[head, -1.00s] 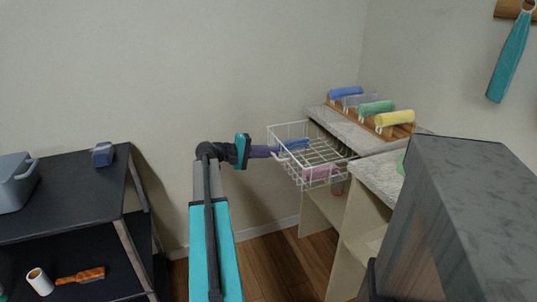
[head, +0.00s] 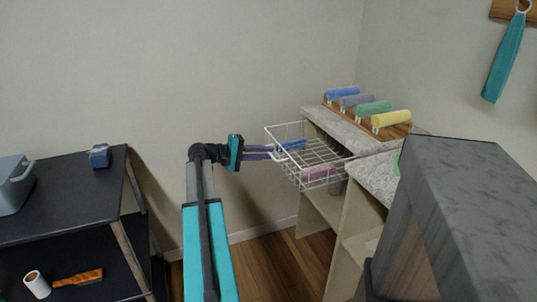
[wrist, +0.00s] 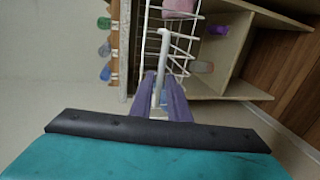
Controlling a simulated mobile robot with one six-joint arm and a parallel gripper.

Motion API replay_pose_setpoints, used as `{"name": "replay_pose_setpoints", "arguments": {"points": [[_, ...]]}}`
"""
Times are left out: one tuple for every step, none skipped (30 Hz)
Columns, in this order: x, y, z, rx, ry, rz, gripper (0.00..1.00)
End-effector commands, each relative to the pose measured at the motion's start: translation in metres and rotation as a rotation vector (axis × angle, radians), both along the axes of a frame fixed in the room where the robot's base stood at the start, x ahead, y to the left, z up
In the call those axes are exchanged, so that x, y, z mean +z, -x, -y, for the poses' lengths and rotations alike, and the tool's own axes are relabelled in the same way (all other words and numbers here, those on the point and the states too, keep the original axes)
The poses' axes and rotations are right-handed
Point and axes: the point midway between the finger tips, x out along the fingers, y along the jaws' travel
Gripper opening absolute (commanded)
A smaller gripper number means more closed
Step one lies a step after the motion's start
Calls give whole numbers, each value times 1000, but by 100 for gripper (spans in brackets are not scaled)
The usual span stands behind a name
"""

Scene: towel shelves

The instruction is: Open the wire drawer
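The white wire drawer (head: 318,153) stands pulled well out from the shelf unit, over open floor, in the head view. A blue towel (head: 292,144) and a pink towel (head: 318,172) lie in it. My gripper (head: 272,152) reaches its front from the left, with the fingertips at the white handle. In the wrist view the two purple fingers (wrist: 162,80) are spread apart, with the white handle (wrist: 163,45) running between them. A gap shows between the fingers in the head view too, so the gripper is open around the handle.
The shelf unit (head: 330,211) with a stone-like top carries a rack of rolled towels (head: 374,108). A tall grey block (head: 460,200) stands at front right. A black shelf (head: 75,190) stands at left. Bare wall lies behind my arm.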

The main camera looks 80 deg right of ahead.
Motion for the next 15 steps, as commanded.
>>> {"name": "replay_pose_setpoints", "arguments": {"points": [[2,-6,-4,3,1,0,15],[3,-9,-6,3,1,0,15],[5,-14,-10,2,0,0,15],[5,-18,-12,2,0,0,15],[7,-22,-15,3,1,0,15],[8,-27,-18,3,1,0,15],[9,-31,-21,2,0,0,15],[10,-35,-24,2,0,0,15],[11,-41,-28,3,1,0,15],[12,-45,-30,3,1,0,15],[13,-48,-33,2,0,0,15],[14,-53,-37,1,0,1,15],[15,-58,-39,2,0,1,15],[16,-61,-42,1,0,1,15],[18,-65,-45,0,-1,1,15]]}}
